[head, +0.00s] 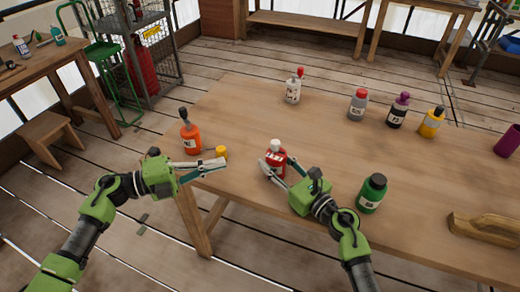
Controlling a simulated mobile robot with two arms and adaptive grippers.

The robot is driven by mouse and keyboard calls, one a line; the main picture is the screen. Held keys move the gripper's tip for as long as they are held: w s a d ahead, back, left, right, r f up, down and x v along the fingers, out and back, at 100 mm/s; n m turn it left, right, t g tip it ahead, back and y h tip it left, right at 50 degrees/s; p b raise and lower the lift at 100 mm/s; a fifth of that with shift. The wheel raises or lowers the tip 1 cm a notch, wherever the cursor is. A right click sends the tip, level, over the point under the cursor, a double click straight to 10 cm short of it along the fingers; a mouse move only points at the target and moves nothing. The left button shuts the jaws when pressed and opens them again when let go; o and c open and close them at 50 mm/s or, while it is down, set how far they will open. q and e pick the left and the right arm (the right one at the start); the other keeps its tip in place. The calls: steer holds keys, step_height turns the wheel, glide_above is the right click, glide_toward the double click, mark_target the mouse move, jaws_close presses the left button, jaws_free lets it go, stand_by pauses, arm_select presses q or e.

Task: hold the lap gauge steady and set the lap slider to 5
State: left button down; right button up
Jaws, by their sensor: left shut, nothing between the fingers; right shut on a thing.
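No lap gauge or numbered slider can be made out in the head view. My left gripper (218,165) is shut and empty over the table's left front edge, next to a small yellow cylinder (221,152). My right gripper (273,164) is shut on a red bottle (276,157) with a white cap and white label. The bottle is upright, partly covered by the fingers; whether its base touches the table cannot be told.
On the wooden table (240,110) stand an orange bottle (190,138), a green bottle (371,195), a white bottle (292,91) and several more at the back right. A wooden block-like piece (485,229) lies at the right. The table's middle is clear.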

arm_select(q)
steer(key=a, duration=0.1)
glide_toward(275, 146)
steer(key=w+a+x, duration=0.1)
steer(key=x, duration=0.5)
steer(key=shift+w+d+f, duration=0.15)
steer(key=shift+d+f, duration=0.2)
steer(key=shift+f, duration=0.1)
